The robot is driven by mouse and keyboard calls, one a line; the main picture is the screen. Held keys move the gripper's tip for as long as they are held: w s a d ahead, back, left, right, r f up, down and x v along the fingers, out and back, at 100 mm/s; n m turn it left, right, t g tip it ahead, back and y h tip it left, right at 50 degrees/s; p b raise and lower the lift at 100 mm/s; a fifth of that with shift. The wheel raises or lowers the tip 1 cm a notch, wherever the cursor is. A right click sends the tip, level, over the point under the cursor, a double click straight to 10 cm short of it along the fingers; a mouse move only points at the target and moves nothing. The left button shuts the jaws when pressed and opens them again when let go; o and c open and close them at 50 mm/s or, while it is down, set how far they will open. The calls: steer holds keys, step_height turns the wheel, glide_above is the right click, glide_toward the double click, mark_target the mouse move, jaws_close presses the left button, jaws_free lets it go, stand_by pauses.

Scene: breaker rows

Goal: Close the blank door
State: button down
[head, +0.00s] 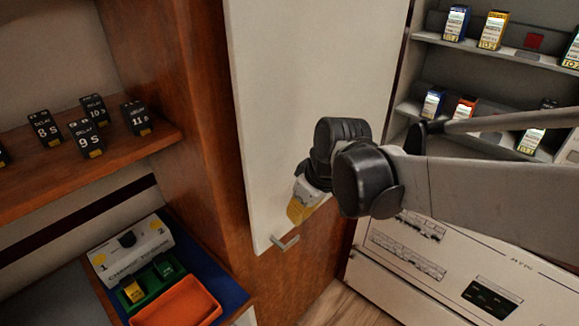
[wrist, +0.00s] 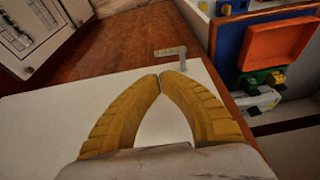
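The blank door is a plain white panel (head: 300,85) in the middle of the head view, standing in front of brown wood, with the open shelves to its right. Its small metal handle (head: 284,243) is at the lower edge. In the wrist view the white door (wrist: 45,125) fills the lower area, and its handle (wrist: 169,53) shows just beyond my fingertips. My gripper (head: 300,210) is in front of the lower part of the door, above the handle. Its yellow fingers (wrist: 166,78) meet at the tips with nothing between them. I cannot tell whether they touch the door.
Open grey shelves (head: 480,45) with several coloured breakers stand at the right, above a light lower panel (head: 430,265). Black relay blocks (head: 85,135) stand on a wooden shelf at the left. An orange tray (head: 178,303) and a labelled box (head: 130,252) sit below them.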

steer(key=b+x, duration=0.3)
steer(key=x, duration=0.4)
steer(key=shift+f, duration=0.3)
steer(key=shift+w, duration=0.1)
